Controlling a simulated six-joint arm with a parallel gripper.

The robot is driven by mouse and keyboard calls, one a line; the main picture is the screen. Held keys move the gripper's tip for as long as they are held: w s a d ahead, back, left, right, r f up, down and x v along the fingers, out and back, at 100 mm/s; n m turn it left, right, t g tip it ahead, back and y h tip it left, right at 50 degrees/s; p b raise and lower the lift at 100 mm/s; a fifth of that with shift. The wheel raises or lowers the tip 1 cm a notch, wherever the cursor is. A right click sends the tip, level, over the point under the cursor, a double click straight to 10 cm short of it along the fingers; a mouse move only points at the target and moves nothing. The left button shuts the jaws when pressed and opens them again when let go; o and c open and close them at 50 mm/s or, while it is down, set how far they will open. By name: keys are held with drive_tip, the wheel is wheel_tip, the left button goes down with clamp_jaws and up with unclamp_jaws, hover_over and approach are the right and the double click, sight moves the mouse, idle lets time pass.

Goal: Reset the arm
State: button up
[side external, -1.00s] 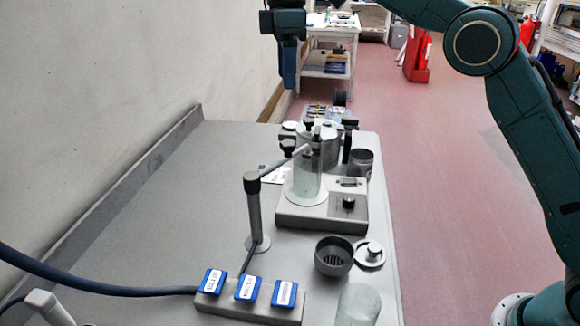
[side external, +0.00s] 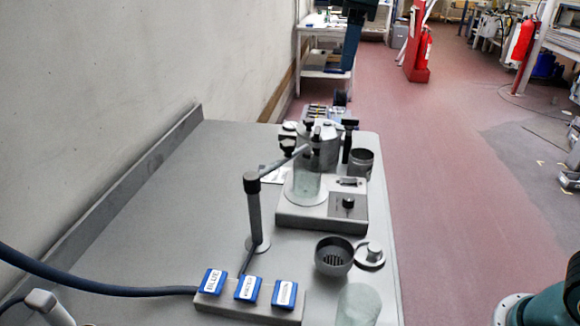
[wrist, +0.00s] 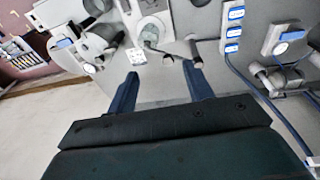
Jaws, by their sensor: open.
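My gripper (side external: 349,62) is at the top edge of the side external view, high above the bench's far end, with only its lower part in the picture. In the wrist view my gripper (wrist: 160,82) shows two blue fingers spread apart with nothing between them. The bench lies beyond the fingertips, and they touch nothing there. Most of my arm is out of the side external view.
The grey bench (side external: 160,215) carries a hotplate-like unit (side external: 322,213) with a glass vessel, an upright post (side external: 254,215), a dark cup (side external: 334,257) and a block of blue-labelled buttons (side external: 250,302). The bench's left half is mostly clear.

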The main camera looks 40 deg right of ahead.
drive_tip(key=s+d+f+m+t, duration=0.1)
drive_tip(key=s+d+f+m, duration=0.15)
drive_tip(key=s, duration=0.45)
drive_tip(key=s+d+f+m+t, duration=0.1)
drive_tip(key=s+d+m, duration=0.15)
drive_tip(key=s, duration=0.45)
drive_tip(key=s+d+f+m+t, duration=0.1)
drive_tip(key=s+d+f+m, duration=0.2)
drive_tip(key=s+f, duration=0.7)
drive_tip(key=shift+s+m+t, duration=0.4)
drive_tip(key=shift+s, duration=0.75)
